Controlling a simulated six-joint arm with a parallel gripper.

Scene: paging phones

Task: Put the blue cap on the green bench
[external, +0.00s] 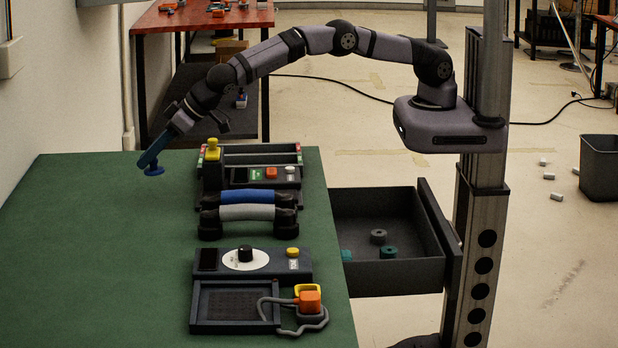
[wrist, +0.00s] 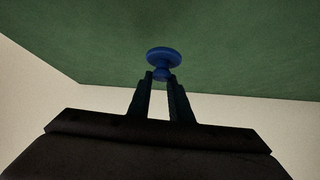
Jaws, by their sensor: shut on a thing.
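The blue cap (external: 153,171) is a small round disc with a narrower stem, near the far left part of the green bench (external: 90,240). My gripper (external: 150,163) is shut on its stem, and the disc faces down toward the bench top. In the wrist view the cap (wrist: 164,57) sits at the tips of both fingers (wrist: 161,76), with the green surface (wrist: 240,60) behind it. The cap is very close to the bench; I cannot tell whether it touches.
A device with a yellow knob (external: 212,150), blue and grey handsets (external: 247,197) and a dial panel (external: 250,262) stand along the bench's right side. An open drawer (external: 385,275) holds grey and teal pieces. The bench's left side is clear. A wall runs along the left.

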